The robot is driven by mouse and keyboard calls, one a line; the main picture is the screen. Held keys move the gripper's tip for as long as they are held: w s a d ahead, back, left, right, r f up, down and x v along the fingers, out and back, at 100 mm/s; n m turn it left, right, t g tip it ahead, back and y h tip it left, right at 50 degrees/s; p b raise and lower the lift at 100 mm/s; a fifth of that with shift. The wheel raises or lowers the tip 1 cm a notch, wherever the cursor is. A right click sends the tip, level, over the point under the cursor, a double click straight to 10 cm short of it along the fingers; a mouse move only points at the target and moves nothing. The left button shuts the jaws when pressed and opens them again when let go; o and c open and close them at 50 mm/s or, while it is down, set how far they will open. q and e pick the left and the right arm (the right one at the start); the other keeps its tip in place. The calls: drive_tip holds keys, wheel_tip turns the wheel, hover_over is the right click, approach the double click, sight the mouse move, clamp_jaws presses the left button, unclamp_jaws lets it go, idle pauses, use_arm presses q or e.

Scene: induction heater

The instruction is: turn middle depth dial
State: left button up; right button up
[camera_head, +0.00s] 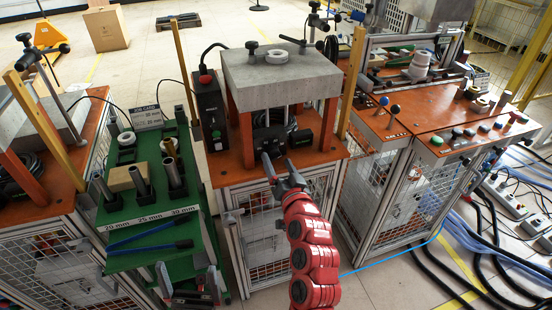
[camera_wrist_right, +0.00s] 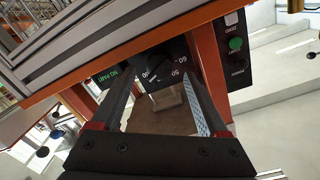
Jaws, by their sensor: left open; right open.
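The middle heater's dial (camera_wrist_right: 160,73) is a dark knob on a black panel (camera_wrist_right: 140,70) with white numbers around it and green "NO PART" lettering, seen in the right wrist view. My right gripper (camera_wrist_right: 158,82) is open, with one finger on each side of the dial; I cannot tell whether they touch it. In the head view my right gripper (camera_head: 280,168) reaches the front of the middle station (camera_head: 283,80), and the dial cannot be made out there. My left gripper (camera_head: 188,277) is open and empty, low in front of the green tool rack (camera_head: 160,215).
A black control box (camera_head: 209,112) with a red button stands left of the dial panel. Orange posts (camera_head: 330,122) flank the dial area under the grey block. A second orange bench (camera_head: 440,125) with buttons is on the right. Cables lie on the floor at right.

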drive_tip(key=p+v, duration=0.7)
drive_tip(key=v, duration=0.7)
drive_tip(key=shift+s, duration=0.35)
drive_tip(key=shift+w+d, duration=0.1)
drive_tip(key=shift+d, duration=0.15)
